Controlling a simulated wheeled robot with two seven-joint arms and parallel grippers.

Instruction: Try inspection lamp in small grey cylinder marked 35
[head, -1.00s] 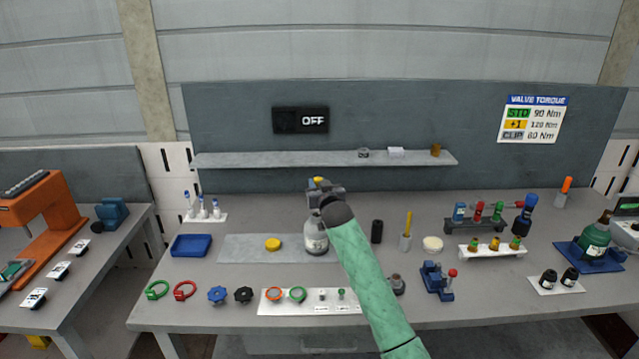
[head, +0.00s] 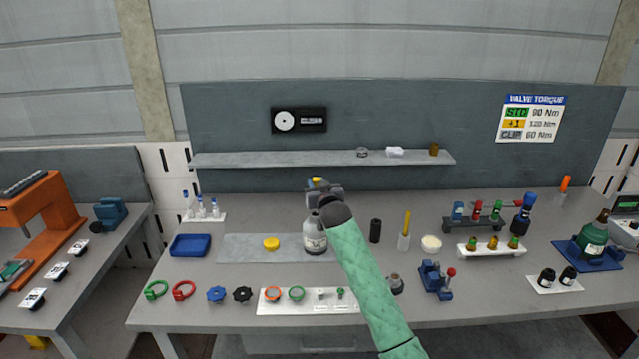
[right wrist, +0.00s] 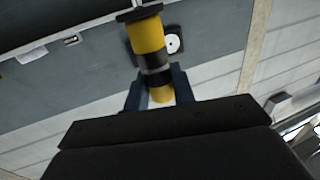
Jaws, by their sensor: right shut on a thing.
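My right gripper (head: 324,190) is shut on a yellow and black lamp (right wrist: 148,45). In the right wrist view the lamp stands between two dark blue fingers, and a dark disc caps its far end. In the head view only a bit of yellow shows above the jaws. Directly below is a small grey-white cylinder (head: 314,240) with a pale label, upright on a grey mat (head: 235,247). Its number is too small to read. My gripper and arm hide its top, so I cannot tell if the lamp reaches into it. My left gripper is out of view.
A wall display (head: 299,120) shows a white disc and small text. A yellow disc (head: 271,243) lies on the mat left of the cylinder. A black cylinder (head: 376,231) and a pot with a yellow stick (head: 405,240) stand to the right. A shelf (head: 250,160) runs behind.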

